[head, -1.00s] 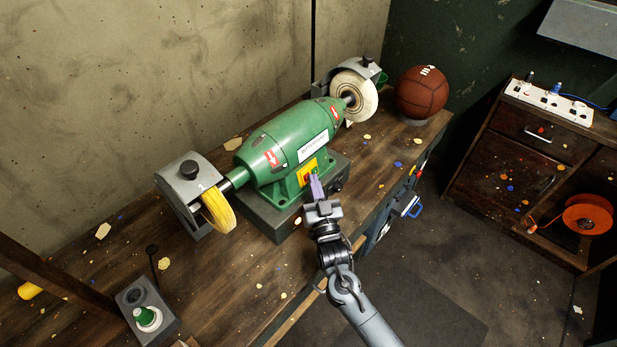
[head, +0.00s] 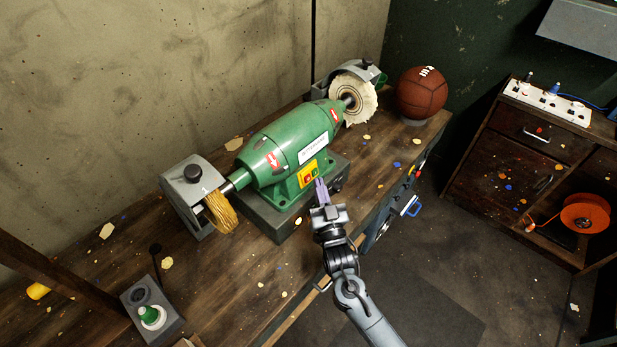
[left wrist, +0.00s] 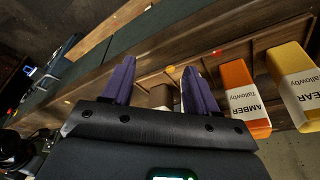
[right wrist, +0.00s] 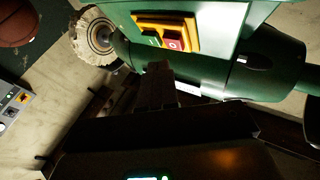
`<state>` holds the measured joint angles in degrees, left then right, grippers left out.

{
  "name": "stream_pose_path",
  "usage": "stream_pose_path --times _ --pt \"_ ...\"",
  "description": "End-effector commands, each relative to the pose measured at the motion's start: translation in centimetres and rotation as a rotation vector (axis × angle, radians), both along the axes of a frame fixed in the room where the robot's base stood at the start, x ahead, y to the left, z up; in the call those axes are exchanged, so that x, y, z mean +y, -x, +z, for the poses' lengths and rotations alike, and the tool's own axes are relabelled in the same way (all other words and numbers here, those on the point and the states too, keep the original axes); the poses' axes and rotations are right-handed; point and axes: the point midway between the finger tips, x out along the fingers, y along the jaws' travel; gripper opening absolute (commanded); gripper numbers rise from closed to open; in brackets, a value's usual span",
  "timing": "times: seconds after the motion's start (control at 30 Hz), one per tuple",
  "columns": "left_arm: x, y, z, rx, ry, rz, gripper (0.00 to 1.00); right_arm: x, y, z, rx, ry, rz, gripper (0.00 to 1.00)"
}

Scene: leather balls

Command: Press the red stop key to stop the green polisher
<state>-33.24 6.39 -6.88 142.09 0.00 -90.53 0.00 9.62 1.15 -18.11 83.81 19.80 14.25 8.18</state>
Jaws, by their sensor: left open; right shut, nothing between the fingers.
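The green polisher (head: 290,150) stands on the bench, with a yellow switch plate on its front. The red stop key (head: 307,179) is on that plate; the red key (right wrist: 174,44) also shows in the right wrist view beside a green key (right wrist: 151,38). My right gripper (head: 321,186), shut and empty, is just in front of the plate, its tips apart from the red key. The wire wheel (head: 220,213) and cloth wheel (head: 363,98) show distinct, ragged edges. My left gripper (left wrist: 158,80) is open and empty in the left wrist view, outside the head view.
A leather ball (head: 421,93) sits at the bench's far right end. Open floor lies right of the bench.

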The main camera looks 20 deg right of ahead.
Motion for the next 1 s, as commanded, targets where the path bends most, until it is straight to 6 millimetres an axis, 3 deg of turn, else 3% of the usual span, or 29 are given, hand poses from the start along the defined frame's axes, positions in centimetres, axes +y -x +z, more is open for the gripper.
stream_pose_path --times 0.4,1.0 --pt "0.1 0.0 3.5 -0.001 -0.005 -0.004 0.59 -2.1 3.1 1.1 0.001 0.001 -0.001 0.00" --pt "0.3 0.0 3.7 -0.001 -0.012 -0.008 0.59 -2.4 3.7 1.0 0.000 0.000 0.000 0.00"
